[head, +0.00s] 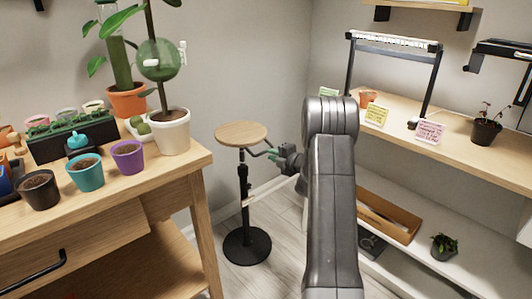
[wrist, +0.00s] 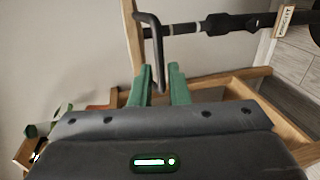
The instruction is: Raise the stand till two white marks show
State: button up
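The stand has a round wooden top (head: 241,134), a black post (head: 244,185) and a round black base (head: 247,246) on the floor. A bent black crank handle (wrist: 155,45) comes off the post near the top. My gripper (head: 279,158) is beside it, right of the post. In the wrist view its green fingers (wrist: 162,86) stand apart, with the handle's free end between them and slim gaps on both sides. A small pale tag (wrist: 284,22) with lettering is on the post.
A wooden plant bench (head: 120,190) with several pots stands left, close to the stand. A tall plant in a white pot (head: 168,132) is near its edge. Shelving (head: 462,150) with a lamp frame and pots is right. Floor shows around the base.

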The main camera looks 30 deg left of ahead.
aim_at(264, 152)
jog(key=v, duration=0.8)
jog(key=shift+d+p, duration=0.25)
jog(key=shift+p, duration=0.15)
jog(key=shift+s+a, duration=0.1)
jog(key=b+x, duration=0.1)
jog(key=x, duration=1.2)
jog(key=shift+a+f+b, duration=0.1)
jog(key=shift+a+b, duration=0.2)
jog(key=shift+b, duration=0.1)
jog(key=shift+f, duration=0.2)
jog(key=shift+d, duration=0.1)
